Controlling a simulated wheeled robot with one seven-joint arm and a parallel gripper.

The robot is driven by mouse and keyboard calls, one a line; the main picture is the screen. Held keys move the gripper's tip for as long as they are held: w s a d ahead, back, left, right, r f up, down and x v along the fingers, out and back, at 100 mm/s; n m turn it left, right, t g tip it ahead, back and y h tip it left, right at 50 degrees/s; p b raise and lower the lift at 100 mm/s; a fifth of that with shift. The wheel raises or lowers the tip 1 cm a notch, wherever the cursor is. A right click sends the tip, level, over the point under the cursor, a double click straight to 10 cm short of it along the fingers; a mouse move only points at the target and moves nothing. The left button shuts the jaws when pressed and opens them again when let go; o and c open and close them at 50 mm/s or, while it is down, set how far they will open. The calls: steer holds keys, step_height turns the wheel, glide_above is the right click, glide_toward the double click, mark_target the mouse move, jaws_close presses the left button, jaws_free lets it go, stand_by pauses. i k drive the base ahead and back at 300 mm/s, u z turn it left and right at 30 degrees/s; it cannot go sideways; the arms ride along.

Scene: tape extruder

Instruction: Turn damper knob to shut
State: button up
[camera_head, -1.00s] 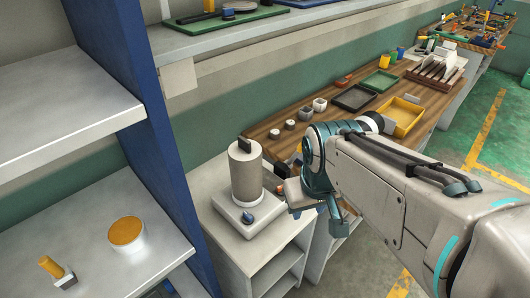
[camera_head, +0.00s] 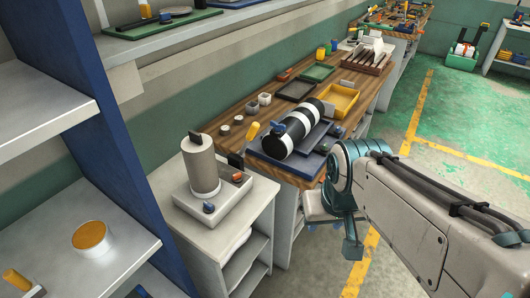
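A black and white cylinder machine (camera_head: 293,130) lies on a dark blue base (camera_head: 315,161) at the near end of the wooden bench. A small blue knob-like part (camera_head: 277,128) shows at its left end. A grey upright cylinder (camera_head: 203,168) stands on a pale square base (camera_head: 228,203) on a white cabinet, with a blue knob (camera_head: 208,208) and a red part (camera_head: 237,177) on that base. I cannot tell which part is the damper knob. My gripper (camera_head: 333,232) is right of the cabinet, in front of the bench, apart from both machines. Its fingertips are unclear.
The wooden bench (camera_head: 252,90) holds small cups, a yellow tray (camera_head: 341,98) and dark trays. A blue shelf upright (camera_head: 112,150) stands close on the left. The green floor (camera_head: 450,115) is open on the right.

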mark_target(237, 178)
steer(key=z, duration=1.35)
steer(key=k, duration=1.1)
steer(key=u, duration=1.25)
steer(key=i, duration=1)
steer(key=u, duration=0.05)
